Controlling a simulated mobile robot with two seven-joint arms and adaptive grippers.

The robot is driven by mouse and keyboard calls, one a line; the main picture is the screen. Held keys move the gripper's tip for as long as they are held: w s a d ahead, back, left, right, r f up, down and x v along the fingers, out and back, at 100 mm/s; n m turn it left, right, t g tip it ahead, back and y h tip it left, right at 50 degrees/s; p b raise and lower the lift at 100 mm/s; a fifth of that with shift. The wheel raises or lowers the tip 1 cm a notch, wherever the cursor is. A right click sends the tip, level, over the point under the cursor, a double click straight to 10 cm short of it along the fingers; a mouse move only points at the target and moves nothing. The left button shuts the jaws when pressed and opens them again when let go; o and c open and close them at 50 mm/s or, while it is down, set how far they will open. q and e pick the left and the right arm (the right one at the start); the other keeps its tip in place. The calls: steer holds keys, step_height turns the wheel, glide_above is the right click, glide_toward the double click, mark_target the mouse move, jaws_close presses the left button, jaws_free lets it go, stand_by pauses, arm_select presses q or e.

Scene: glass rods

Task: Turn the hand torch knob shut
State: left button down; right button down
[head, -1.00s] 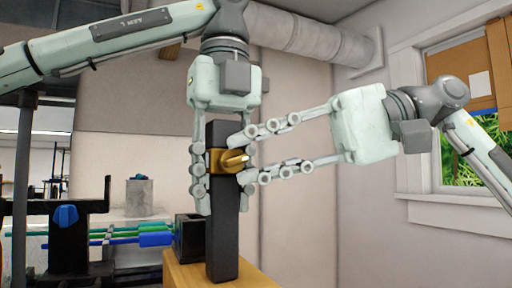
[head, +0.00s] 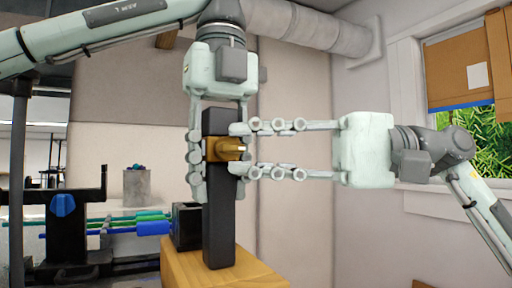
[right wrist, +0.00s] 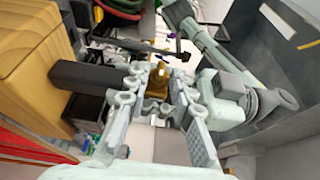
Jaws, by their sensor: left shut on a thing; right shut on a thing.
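The hand torch is a dark upright bar (head: 220,235) with a brass knob (head: 226,149) on its upper part. The knob's lever lies about level, pointing right. My left gripper (head: 217,188) comes from above and is shut on the bar, a finger on each side. My right gripper (head: 239,149) comes level from the right, its fingertips above and below the knob, shut on it. In the right wrist view the brass knob (right wrist: 157,80) sits between the fingers and the dark bar (right wrist: 95,77) runs left. The exact contact is partly hidden by the fingertips.
The bar stands at a wooden block (head: 200,272). A black block (head: 186,225) is close on the left. Further left, blue and green rods (head: 152,228) rest at a black stand with a blue knob (head: 63,205). A grey pedestal (head: 137,187) stands behind. Space right of the bar is clear.

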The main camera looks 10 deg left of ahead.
steer(key=c, duration=1.6)
jaws_free()
steer(key=shift+c, duration=0.2)
steer(key=v, duration=1.2)
arm_select(q)
steer(key=c, duration=1)
jaws_free()
